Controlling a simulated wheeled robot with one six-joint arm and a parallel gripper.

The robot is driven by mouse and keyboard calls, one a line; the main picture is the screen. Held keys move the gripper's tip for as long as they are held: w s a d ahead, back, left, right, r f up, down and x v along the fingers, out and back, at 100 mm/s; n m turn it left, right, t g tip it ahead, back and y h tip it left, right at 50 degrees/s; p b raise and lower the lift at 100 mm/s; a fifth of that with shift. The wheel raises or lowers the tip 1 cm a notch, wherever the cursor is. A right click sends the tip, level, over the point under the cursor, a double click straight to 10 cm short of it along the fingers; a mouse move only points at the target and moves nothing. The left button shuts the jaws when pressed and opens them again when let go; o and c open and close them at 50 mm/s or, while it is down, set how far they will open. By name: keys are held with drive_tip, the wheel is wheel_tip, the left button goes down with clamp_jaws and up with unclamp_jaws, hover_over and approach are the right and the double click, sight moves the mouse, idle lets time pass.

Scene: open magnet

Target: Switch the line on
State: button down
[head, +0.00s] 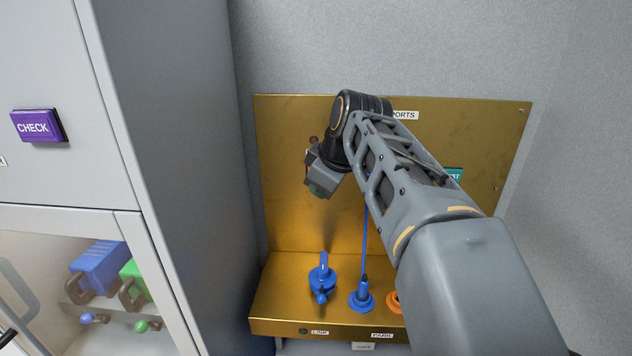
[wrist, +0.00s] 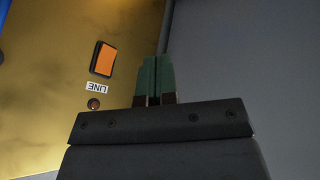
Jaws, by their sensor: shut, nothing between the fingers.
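In the wrist view an orange rocker switch (wrist: 103,58) in a dark frame sits on a brass panel (wrist: 55,110). The LINE label (wrist: 99,87) appears upside down beside it, with a small dark red lamp (wrist: 94,104) beyond the label. My gripper (wrist: 155,62) is shut and empty, its green fingertips together and to the right of the switch in that view. I cannot tell if the tips touch anything. In the head view my gripper (head: 318,190) is in front of the left part of the brass panel (head: 290,225); the orange switch is not clearly visible there.
Blue fittings (head: 322,280) (head: 362,295), one with a blue cable, and a partly hidden orange one (head: 393,302) stand on the brass ledge. A grey cabinet (head: 150,130) with a purple CHECK button (head: 37,126) stands close on the left. My arm covers the panel's right part.

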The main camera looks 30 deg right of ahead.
drive_tip(key=w+d+r+n, duration=0.2)
drive_tip(key=d+r+n, duration=0.1)
drive_tip(key=r, duration=0.2)
drive_tip(key=shift+t, duration=0.3)
drive_tip(key=shift+f, duration=0.15)
drive_tip(key=w+d+f+p, duration=0.1)
drive_tip(key=w+f+p, duration=0.1)
drive_tip(key=w+f, duration=0.6)
drive_tip(key=shift+w+f, duration=0.25)
drive_tip(key=shift+w, duration=0.3)
drive_tip(key=shift+d, duration=0.1)
